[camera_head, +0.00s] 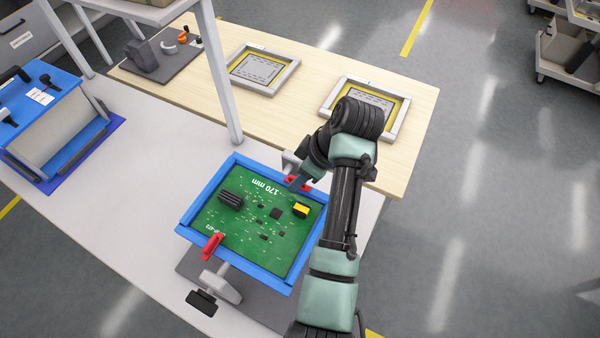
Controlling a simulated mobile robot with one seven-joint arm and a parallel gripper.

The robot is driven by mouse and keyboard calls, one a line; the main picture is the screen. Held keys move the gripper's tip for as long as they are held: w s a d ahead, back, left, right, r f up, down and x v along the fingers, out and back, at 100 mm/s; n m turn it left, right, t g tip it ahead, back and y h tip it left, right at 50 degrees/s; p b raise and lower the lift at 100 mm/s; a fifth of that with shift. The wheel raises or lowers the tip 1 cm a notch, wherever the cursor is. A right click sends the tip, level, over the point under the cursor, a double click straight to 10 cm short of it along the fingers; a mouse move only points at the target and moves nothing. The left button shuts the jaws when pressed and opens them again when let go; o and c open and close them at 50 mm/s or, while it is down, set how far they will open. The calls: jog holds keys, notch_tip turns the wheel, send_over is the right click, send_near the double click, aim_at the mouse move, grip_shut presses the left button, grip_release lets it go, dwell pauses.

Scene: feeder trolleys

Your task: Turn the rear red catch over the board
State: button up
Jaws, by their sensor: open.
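The green board (245,238) lies in a blue frame (196,198) on the white bench, marked "170 mm". The rear red catch (305,186) is at the frame's far right edge, partly hidden by my gripper. Whether it lies over the board or outside it is hard to tell. My gripper (296,183) is open and points down at this catch; its fingertips are small and whether they touch the catch cannot be seen. A second red catch (212,246) is at the near left edge, angled across the frame.
A grey clamp with a black knob (201,302) sticks out in front of the frame. A white post (222,90) rises behind it. Two yellow-edged trays (290,78) (400,128) lie on the wooden table.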

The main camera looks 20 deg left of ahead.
jog(key=shift+f, duration=0.15)
jog(key=shift+c, duration=0.3)
grip_shut()
